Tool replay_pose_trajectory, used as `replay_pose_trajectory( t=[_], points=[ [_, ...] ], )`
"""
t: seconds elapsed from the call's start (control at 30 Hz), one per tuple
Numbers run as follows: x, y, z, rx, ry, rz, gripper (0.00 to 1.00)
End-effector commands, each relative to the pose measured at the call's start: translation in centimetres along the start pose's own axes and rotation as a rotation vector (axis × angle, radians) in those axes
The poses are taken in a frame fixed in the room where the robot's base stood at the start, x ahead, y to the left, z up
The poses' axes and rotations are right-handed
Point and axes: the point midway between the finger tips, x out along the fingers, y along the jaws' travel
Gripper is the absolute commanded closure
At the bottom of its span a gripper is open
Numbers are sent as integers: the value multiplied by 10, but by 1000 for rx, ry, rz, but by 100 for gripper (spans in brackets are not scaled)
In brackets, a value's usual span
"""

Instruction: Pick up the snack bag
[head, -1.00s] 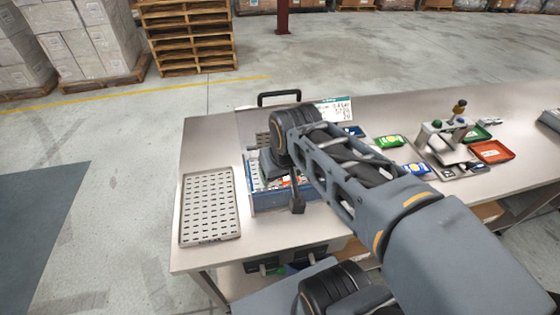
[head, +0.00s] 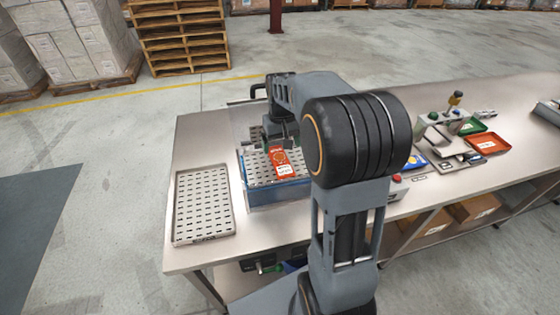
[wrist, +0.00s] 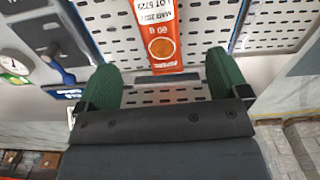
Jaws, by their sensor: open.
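The orange-red snack bag (head: 284,160) with a white label lies on the perforated surface inside the blue bin (head: 280,194), near the bin's back and right. In the wrist view the bag (wrist: 160,38) is at top centre, its near end just beyond and between my fingertips. My gripper (wrist: 162,78) is open, with green finger pads apart and nothing between them but the perforated surface behind. In the head view my gripper is over the back of the bin, partly hidden by my arm; I cannot tell its exact height above the bag.
A perforated metal tray (head: 204,206) lies left of the bin on the bench (head: 330,252). My arm hides the bench's middle.

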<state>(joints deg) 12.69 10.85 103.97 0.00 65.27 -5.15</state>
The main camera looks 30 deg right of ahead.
Motion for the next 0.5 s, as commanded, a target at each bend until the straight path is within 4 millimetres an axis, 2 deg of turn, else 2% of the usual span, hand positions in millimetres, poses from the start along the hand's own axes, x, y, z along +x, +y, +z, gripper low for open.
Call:
replay_pose_trajectory(
  t=[0.2, 0.5],
  points=[
    [32, 0, 1, -1, -2, 0, 7],
    [50, 0, 1, -1, -3, 0, 7]
  ],
)
